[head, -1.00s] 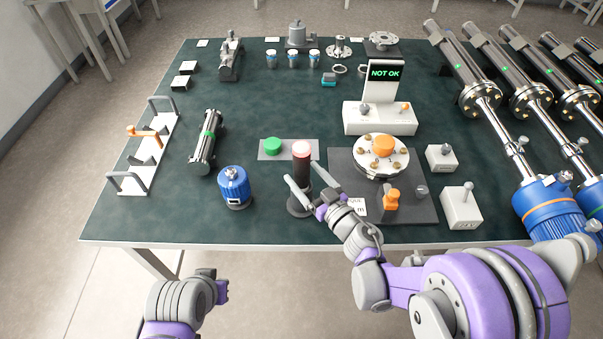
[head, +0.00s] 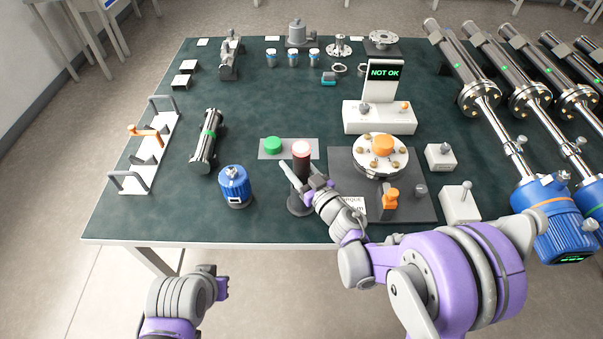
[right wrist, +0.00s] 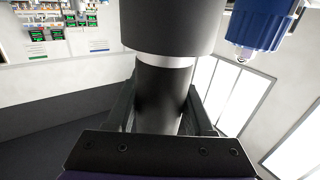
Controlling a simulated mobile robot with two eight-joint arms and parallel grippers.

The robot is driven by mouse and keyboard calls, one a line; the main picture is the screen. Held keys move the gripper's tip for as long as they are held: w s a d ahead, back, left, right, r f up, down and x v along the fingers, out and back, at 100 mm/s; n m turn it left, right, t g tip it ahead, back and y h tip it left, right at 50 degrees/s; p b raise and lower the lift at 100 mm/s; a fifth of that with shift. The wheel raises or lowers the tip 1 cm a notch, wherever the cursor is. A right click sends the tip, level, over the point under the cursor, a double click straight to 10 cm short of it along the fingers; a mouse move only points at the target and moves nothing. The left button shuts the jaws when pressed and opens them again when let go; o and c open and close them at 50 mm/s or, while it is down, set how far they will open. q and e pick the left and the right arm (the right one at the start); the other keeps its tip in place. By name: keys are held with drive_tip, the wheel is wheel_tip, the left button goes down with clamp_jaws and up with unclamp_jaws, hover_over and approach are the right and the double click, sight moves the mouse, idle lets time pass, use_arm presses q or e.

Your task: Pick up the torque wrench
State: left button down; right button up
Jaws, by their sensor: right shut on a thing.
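In the right wrist view the dark shaft of the torque wrench (right wrist: 162,95) stands between the fingers, with a pale ring and a wider dark part above. The wrench's base still appears at table level. My left gripper (head: 222,284) is in front of the table's near edge, and its fingers cannot be made out.
A blue motor-like unit (head: 234,184) stands to the left and a green button (head: 273,145) behind left. To the right, a dark plate (head: 340,160) carries a flanged disc (head: 380,155) and an orange-topped part (head: 390,199). A display (head: 384,75) reads "NOT OK".

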clamp_jaws()
